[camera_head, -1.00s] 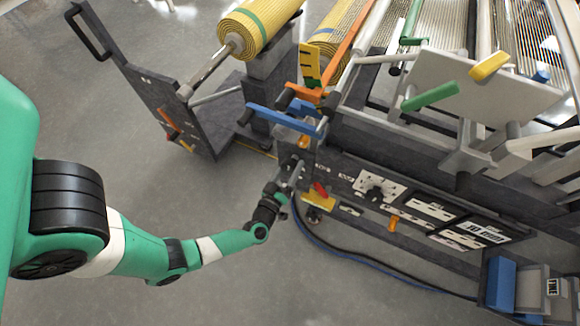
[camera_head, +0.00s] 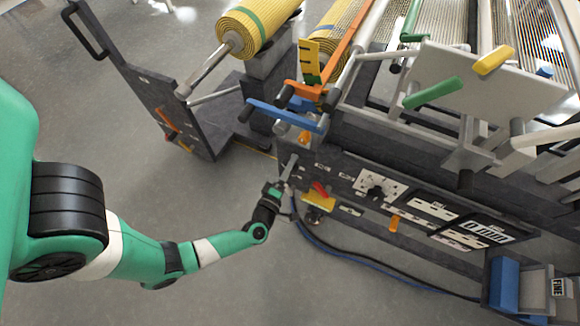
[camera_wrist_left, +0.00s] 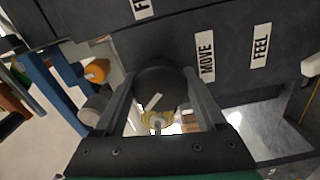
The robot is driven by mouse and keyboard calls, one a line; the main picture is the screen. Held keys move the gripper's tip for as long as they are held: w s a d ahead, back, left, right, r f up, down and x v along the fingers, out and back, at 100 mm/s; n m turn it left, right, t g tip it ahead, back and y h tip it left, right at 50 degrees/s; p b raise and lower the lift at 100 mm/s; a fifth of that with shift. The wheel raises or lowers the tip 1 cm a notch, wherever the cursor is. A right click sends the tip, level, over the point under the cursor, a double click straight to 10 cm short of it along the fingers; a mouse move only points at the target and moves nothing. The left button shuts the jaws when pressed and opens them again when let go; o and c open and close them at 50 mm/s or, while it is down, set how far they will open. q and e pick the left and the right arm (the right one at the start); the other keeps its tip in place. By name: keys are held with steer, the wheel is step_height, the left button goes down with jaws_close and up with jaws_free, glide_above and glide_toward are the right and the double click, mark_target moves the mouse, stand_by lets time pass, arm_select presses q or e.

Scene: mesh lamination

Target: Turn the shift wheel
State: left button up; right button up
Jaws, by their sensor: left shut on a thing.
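The shift wheel (camera_wrist_left: 160,88) is a dark round knob in the left wrist view. It sits between the two fingers of my left gripper (camera_wrist_left: 160,100), which is shut on it. A pale bar-shaped mark shows on the wheel's near side. In the head view my left gripper (camera_head: 287,172) reaches the left end of the machine's dark front panel. There the gripper hides most of the wheel. My right gripper is in neither view.
A dark cable (camera_head: 345,252) runs along the floor. A trolley (camera_head: 160,105) stands at left. Open floor lies below the arm.

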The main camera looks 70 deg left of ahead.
arm_select(q)
steer(key=shift+n, duration=0.3)
steer(key=o, duration=1.3)
steer(key=p+v, duration=0.3)
steer(key=v, duration=0.8)
steer(key=shift+s+d, duration=0.2)
steer(key=shift+s, duration=0.05)
